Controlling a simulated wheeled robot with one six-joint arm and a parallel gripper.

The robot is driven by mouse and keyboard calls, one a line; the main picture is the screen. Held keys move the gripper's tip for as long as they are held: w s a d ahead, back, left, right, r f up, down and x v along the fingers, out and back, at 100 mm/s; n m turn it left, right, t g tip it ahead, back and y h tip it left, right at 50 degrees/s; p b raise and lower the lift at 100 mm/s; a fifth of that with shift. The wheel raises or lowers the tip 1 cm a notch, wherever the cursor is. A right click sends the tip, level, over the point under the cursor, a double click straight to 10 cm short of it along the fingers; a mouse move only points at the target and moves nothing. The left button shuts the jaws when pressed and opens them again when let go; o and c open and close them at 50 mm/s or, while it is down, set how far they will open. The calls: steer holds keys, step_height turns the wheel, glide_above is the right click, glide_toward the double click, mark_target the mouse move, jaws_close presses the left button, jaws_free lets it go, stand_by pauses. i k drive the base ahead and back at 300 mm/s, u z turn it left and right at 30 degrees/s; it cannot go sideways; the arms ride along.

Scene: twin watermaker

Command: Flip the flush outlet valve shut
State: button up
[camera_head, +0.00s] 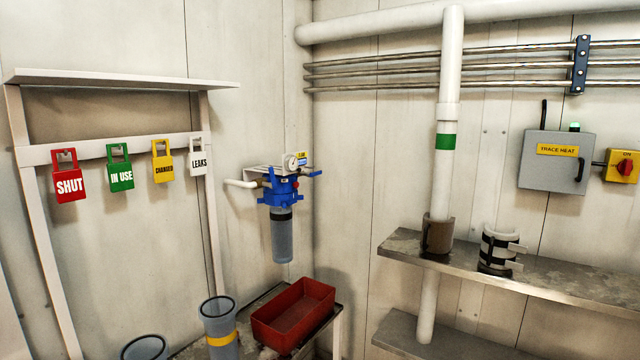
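A filter unit with a blue head (283,187) and a grey-blue bowl (282,236) hangs on the wall near the corner. A round gauge (291,162) sits above the head, and a small yellow label (302,158) is beside it. A blue lever (314,173) sticks out to the right of the head, looking roughly level. A white pipe (238,184) joins on the left. I cannot read which fitting is the flush outlet valve, and the lever is too small to tell open from shut. My gripper is not in view.
A red tray (293,314) stands on a low bench below the filter. A grey cylinder with a yellow band (221,327) is to its left. Coloured tags, including a red SHUT tag (68,176), hang on the left rack. A metal shelf (560,277) juts out at right.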

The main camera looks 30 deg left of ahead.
mark_target(273, 185)
steer(key=u, duration=0.5)
steer(key=k, duration=0.6)
steer(key=u, duration=1.1)
steer(key=i, duration=0.85)
steer(key=z, duration=0.25)
